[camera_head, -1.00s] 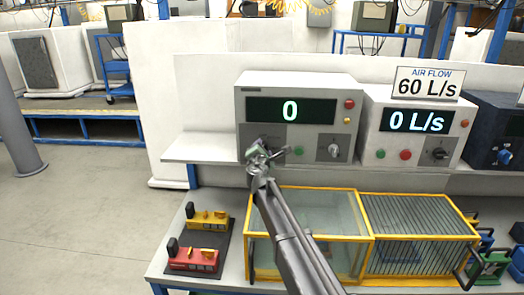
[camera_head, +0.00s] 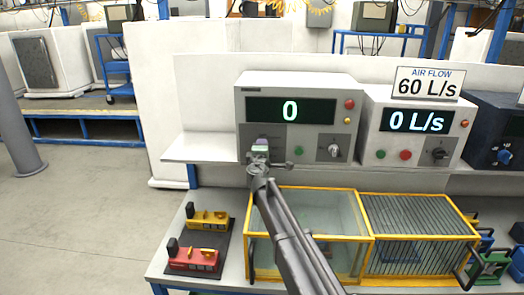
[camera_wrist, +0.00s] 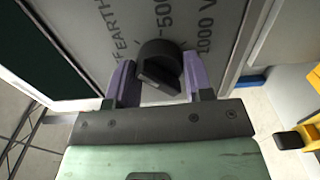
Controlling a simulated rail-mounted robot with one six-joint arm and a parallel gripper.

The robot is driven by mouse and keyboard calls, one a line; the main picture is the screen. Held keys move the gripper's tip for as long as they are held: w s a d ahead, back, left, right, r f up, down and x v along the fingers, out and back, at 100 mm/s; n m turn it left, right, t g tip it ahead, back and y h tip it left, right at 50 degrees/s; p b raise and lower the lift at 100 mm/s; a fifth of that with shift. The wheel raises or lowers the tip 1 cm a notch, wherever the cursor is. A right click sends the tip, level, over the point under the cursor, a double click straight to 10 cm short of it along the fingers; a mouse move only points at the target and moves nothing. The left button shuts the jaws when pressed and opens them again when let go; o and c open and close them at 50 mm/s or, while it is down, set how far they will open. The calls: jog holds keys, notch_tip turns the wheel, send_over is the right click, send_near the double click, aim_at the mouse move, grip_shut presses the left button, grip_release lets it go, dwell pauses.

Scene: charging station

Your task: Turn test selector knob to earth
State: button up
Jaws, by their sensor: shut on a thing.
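The test selector knob (camera_wrist: 158,62) is black and sits on a grey panel in the wrist view. Printed labels lie around it: EARTH to the left, one starting 500 above, and 1000 V to the right. My gripper (camera_wrist: 160,78) has its two purple fingers on either side of the knob and is shut on it. I cannot tell for certain which label the knob points at. In the head view my gripper (camera_head: 260,146) is at the lower left of the grey tester (camera_head: 298,82), whose display reads 0, and hides this knob.
Another knob (camera_head: 335,151) and a red button (camera_head: 349,104) are on the tester's right side. A white air flow unit (camera_head: 372,110) stands beside it. Below are a yellow-framed clear box (camera_head: 310,237), a barred yellow cage (camera_head: 418,198) and a dark tray (camera_head: 225,243) with red and yellow devices.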

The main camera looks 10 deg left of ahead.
dwell(0.4)
jog(key=o, duration=0.9)
jog(key=s, duration=1)
jog(key=shift+s+d, duration=0.3)
jog(key=shift+s, duration=0.1)
